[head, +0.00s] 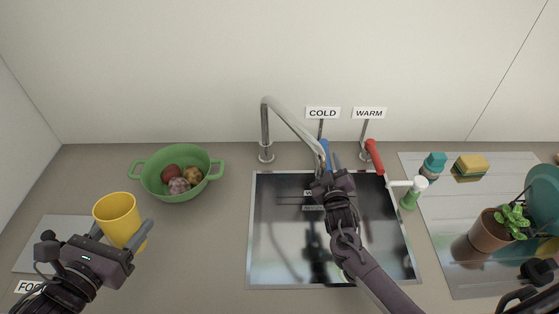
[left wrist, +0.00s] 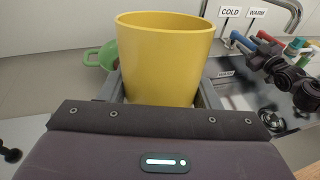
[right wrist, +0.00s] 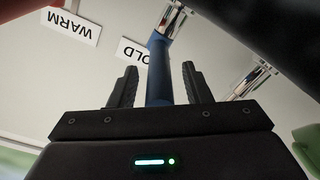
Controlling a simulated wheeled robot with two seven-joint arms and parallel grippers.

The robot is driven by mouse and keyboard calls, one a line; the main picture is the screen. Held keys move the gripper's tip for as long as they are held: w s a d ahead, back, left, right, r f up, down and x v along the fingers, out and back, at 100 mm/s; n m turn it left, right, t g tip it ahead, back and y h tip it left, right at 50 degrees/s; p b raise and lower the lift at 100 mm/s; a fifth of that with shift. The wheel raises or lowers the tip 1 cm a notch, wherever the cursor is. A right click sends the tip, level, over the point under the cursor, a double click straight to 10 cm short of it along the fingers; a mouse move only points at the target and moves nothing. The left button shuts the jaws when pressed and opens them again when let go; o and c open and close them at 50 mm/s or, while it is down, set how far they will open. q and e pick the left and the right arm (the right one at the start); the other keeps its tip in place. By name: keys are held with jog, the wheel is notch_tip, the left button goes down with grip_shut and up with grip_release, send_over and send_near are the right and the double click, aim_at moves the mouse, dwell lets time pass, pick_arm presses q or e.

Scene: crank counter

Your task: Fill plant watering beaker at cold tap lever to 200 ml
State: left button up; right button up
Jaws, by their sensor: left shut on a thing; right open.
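A yellow beaker (head: 116,217) is held upright in my left gripper (head: 122,230), left of the sink; it fills the middle of the left wrist view (left wrist: 165,60). Its inside and any level mark cannot be made out. The blue lever (head: 325,150) stands under the COLD sign (head: 322,113). My right gripper (head: 328,170) is open at this lever. In the right wrist view the blue lever (right wrist: 159,70) lies between the two open fingers. The tap spout (head: 290,120) arches over the sink (head: 254,225); no water stream can be made out.
A red lever (head: 374,156) stands under the WARM sign (head: 369,113). A green colander (head: 170,192) with round produce stands at the left. A green-and-white bottle (head: 411,192), a teal-capped bottle (head: 433,163), a sponge (head: 470,166) and a potted plant (head: 489,232) stand right of the sink.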

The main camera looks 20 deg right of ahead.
grip_shut()
